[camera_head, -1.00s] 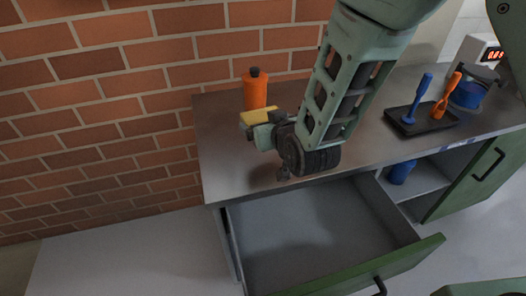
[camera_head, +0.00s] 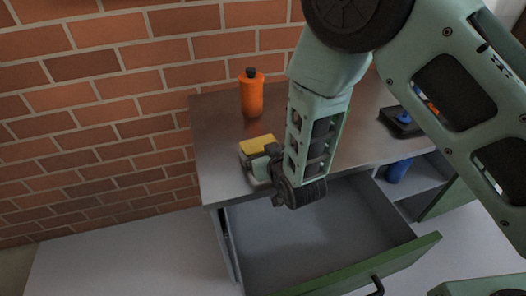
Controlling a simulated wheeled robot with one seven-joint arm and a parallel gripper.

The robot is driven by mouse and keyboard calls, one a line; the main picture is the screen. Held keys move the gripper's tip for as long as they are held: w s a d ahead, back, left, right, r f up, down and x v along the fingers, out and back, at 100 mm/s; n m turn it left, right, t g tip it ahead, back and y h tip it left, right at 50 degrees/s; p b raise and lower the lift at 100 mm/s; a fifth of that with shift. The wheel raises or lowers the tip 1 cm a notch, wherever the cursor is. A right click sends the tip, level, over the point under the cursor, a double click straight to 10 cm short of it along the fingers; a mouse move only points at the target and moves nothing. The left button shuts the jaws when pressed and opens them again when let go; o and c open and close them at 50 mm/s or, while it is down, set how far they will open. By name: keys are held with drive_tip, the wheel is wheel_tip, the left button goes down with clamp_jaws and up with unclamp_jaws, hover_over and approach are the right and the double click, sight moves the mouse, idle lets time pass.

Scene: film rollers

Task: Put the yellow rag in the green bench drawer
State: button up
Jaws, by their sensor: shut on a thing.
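My gripper (camera_head: 262,165) is shut on the yellow rag (camera_head: 258,145), a yellow block-like thing showing just above the fingers. My gripper holds it over the left front part of the bench top, left of and above the open drawer. The green bench drawer (camera_head: 372,270) is pulled out, with a green front and a black handle. The bare grey inside of the drawer (camera_head: 290,240) shows, and I see nothing in it. My wrist covers the drawer's back left part.
An orange bottle (camera_head: 252,97) stands on the metal bench top (camera_head: 215,130) near the brick wall. A black tray (camera_head: 398,122) is at the right, mostly hidden by my arm. A blue container (camera_head: 398,170) sits in the open compartment beside the drawer.

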drive_tip(key=shift+f, duration=0.25)
drive_tip(key=o, duration=0.7)
drive_tip(key=shift+r, duration=0.1)
